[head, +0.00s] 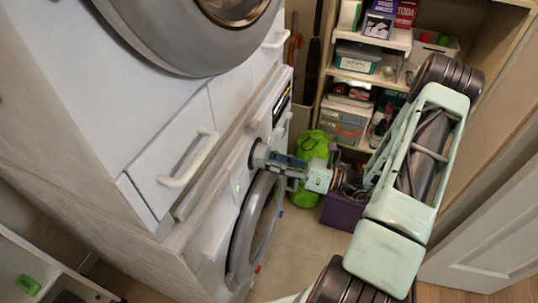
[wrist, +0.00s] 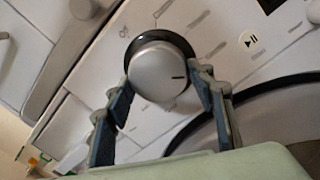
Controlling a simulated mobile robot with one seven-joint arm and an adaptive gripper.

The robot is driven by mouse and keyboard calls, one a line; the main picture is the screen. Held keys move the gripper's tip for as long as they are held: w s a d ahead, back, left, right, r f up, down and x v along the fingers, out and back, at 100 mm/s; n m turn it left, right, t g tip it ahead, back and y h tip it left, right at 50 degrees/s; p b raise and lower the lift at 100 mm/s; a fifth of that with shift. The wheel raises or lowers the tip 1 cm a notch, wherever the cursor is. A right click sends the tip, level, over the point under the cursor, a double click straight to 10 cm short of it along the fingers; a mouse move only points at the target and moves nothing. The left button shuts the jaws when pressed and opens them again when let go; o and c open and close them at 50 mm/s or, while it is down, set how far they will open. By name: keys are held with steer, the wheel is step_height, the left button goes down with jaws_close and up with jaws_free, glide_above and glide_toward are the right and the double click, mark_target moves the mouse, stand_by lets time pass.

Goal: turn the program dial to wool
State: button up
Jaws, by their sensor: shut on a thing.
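The program dial (wrist: 160,72) is a round silver knob with a dark base ring on the white panel of the lower washing machine (head: 208,232). A short dark mark on its face points to the right in the wrist view. Small printed lines and symbols surround it, too small to read, so I cannot tell which one is wool. My gripper (wrist: 163,92) has one finger on each side of the knob and is shut on it.
A play/pause button (wrist: 249,39) sits right of the dial. The round door (head: 250,232) is below my gripper. A drawer with a white handle (head: 187,160) is above the lower machine. Shelves (head: 355,76), a green bag (head: 311,147) and a purple box (head: 341,212) stand behind my arm.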

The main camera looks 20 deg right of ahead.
steer(key=m+p, duration=0.2)
steer(key=m, duration=0.4)
steer(key=shift+s+r+t, duration=0.1)
steer(key=shift+t, duration=0.2)
stand_by(0.3)
steer(key=o, duration=1.2)
steer(key=shift+c, duration=0.2)
steer(key=v, duration=1.2)
steer(key=shift+s+a, duration=0.1)
